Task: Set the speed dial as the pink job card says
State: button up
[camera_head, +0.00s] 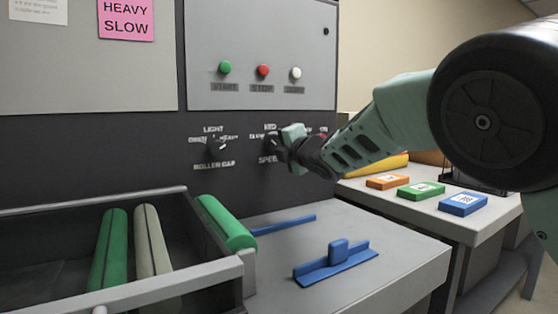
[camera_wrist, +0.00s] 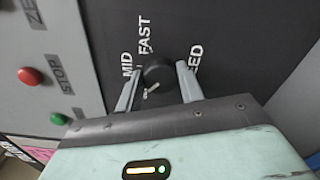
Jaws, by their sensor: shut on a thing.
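The pink job card (camera_head: 126,32) at the upper left reads HEAVY SLOW. The speed dial (camera_head: 271,144) is a dark knob on the black panel, partly hidden by my gripper (camera_head: 283,143). In the wrist view the dial (camera_wrist: 157,70) sits between the two fingers of my gripper (camera_wrist: 158,76), which is shut on it. MID and FAST show beside the dial; the SLOW label is hidden there. A pale mark on the dial's lower side points down and slightly left in that view, away from FAST. The roller gap dial (camera_head: 215,147) stands to the left, free.
Green, red and white buttons (camera_head: 263,71) sit on the grey panel above. A tray with rollers (camera_head: 115,250) stands at lower left. A blue tool (camera_head: 335,262) lies on the grey table. Orange, green and blue blocks (camera_head: 420,190) lie on the right table.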

jog(key=shift+f+n+b, duration=0.1)
jog(key=shift+n+b, duration=0.95)
jog(key=shift+n, duration=0.05)
jog(key=o, duration=1)
jog(key=b+v, duration=0.2)
jog(key=v, duration=1.5)
jog(key=shift+s, duration=0.2)
jog(key=shift+d, duration=0.15)
